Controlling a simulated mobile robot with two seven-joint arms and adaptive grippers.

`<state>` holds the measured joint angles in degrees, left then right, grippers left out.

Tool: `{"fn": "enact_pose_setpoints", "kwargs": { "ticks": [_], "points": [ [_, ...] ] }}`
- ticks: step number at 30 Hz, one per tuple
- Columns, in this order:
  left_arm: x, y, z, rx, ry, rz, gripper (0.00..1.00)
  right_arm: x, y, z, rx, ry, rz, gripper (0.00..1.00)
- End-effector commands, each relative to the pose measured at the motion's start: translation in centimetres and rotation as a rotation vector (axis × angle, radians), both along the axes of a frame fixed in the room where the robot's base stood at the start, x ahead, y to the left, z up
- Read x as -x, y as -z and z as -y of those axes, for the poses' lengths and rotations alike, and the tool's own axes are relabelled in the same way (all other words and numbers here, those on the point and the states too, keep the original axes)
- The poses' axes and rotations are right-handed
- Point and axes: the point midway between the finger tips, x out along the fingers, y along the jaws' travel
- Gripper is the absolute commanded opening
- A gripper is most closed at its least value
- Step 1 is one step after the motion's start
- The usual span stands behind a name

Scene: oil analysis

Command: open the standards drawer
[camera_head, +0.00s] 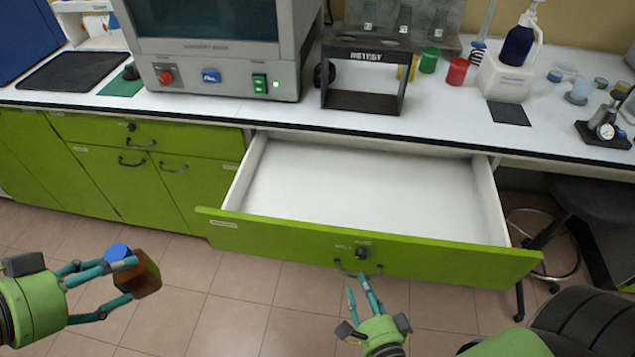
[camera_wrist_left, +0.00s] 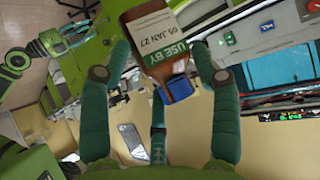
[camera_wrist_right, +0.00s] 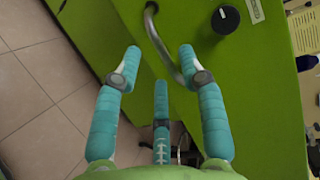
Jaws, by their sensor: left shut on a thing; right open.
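The standards drawer (camera_head: 380,200) is pulled well out from under the bench, and its white inside looks empty. Its green front (camera_head: 290,240) carries a black knob (camera_head: 361,252) and a curved metal handle (camera_head: 346,269). My right gripper (camera_head: 363,286) is open just in front of the handle. In the right wrist view the handle (camera_wrist_right: 158,40) lies between and beyond the spread fingertips; whether they touch it I cannot tell. My left gripper (camera_head: 118,278) is shut on a brown bottle (camera_head: 146,275) with a blue cap, over the floor. The bottle's "USE BY" label (camera_wrist_left: 163,38) shows in the left wrist view.
The bench top (camera_head: 290,112) holds a grey instrument (camera_head: 215,50), a black rack (camera_head: 365,70), red and green cups (camera_head: 457,71) and a blue pump bottle (camera_head: 518,45). Closed green cabinets (camera_head: 110,175) stand left of the drawer. A dark stool (camera_head: 595,200) stands at right.

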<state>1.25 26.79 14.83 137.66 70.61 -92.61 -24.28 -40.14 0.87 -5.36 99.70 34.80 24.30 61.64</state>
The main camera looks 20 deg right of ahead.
Motion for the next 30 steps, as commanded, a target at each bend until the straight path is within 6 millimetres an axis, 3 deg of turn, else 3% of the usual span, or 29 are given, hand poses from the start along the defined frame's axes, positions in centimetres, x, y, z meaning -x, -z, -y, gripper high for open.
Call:
{"fn": "enact_pose_setpoints", "kwargs": {
  "ticks": [6,13,30],
  "points": [
    [0.0,-0.1,0.0,0.0,0.0,0.002,0.23,4.9,-0.8,-0.7,0.002,-0.002,-0.005,0.41],
    [0.0,-0.1,0.0,0.0,0.0,0.002,0.23,8.2,-1.5,-1.2,0.0,-0.001,-0.002,0.41],
    [0.0,-0.1,0.0,0.001,0.0,0.002,0.23,8.9,-1.7,-1.3,0.0,0.0,0.0,0.41]
  ]
}}
